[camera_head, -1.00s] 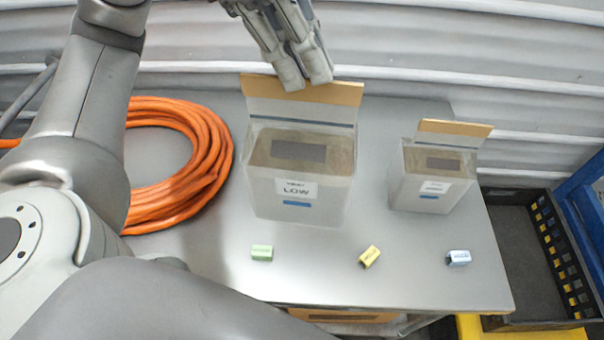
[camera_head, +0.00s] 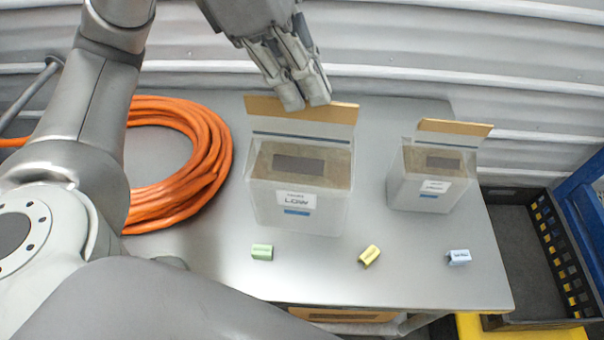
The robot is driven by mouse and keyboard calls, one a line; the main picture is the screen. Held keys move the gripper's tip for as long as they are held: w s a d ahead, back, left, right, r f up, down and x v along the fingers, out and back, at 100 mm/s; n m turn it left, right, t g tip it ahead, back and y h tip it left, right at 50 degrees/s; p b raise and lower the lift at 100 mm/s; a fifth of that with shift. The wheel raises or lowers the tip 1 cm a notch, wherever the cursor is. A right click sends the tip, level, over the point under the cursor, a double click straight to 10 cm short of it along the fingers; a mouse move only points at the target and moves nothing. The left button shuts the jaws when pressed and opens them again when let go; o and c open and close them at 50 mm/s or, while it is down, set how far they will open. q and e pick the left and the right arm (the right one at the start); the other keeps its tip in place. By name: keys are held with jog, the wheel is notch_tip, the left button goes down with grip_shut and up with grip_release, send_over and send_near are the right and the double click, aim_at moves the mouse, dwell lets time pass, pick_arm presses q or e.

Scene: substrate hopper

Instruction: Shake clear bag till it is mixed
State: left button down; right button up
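A large clear bag (camera_head: 296,220) labelled "LOW" stands upright on the grey table (camera_head: 340,280), with brown material in it and an orange-brown strip (camera_head: 270,106) along its top. My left gripper (camera_head: 307,103) points down at this strip, its fingers close together at the strip's top edge. I cannot tell whether the strip is between the fingers. A smaller clear bag (camera_head: 425,196) of the same kind stands to the right, untouched. My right gripper is not in view.
A coil of orange hose or cable (camera_head: 205,180) lies at the left of the table. A green block (camera_head: 262,252), a yellow block (camera_head: 369,256) and a pale blue block (camera_head: 458,257) lie along the front. A black crate (camera_head: 560,270) is at the right.

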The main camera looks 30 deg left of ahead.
pick_arm(q)
jog(key=shift+r, duration=4.95)
notch_tip(320, 180, down, 10)
jog(key=shift+f, duration=0.1)
